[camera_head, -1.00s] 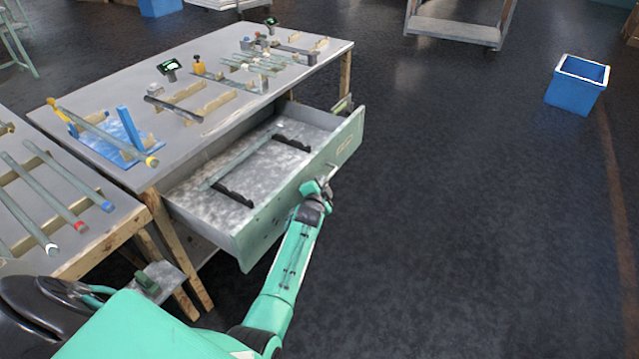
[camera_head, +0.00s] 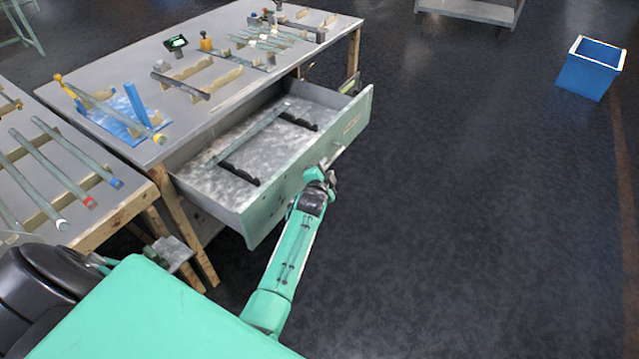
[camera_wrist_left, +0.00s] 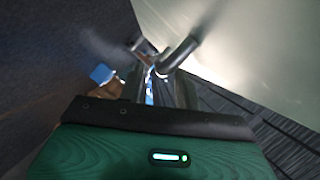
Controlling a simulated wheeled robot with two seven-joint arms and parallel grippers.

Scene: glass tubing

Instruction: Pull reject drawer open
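The reject drawer (camera_head: 268,217) is a pale green-grey drawer standing well out from the grey workbench. Inside it, a greenish tube (camera_head: 246,137) lies across two black notched rests. My left gripper (camera_head: 324,181) is low at the outer face of the drawer front, by its handle (camera_head: 338,149). In the left wrist view, a grey metal handle part (camera_wrist_left: 178,55) stands off the pale drawer front (camera_wrist_left: 230,50), just beyond the blurred, dark fingers. I cannot tell whether the fingers are closed around it. My right gripper is out of view.
The workbench (camera_head: 85,92) carries tube rests, small devices and a blue stand (camera_head: 137,103). A second table with several capped tubes (camera_head: 66,168) stands at left. A blue bin (camera_head: 590,75) is at far right. The dark floor right of the drawer is clear.

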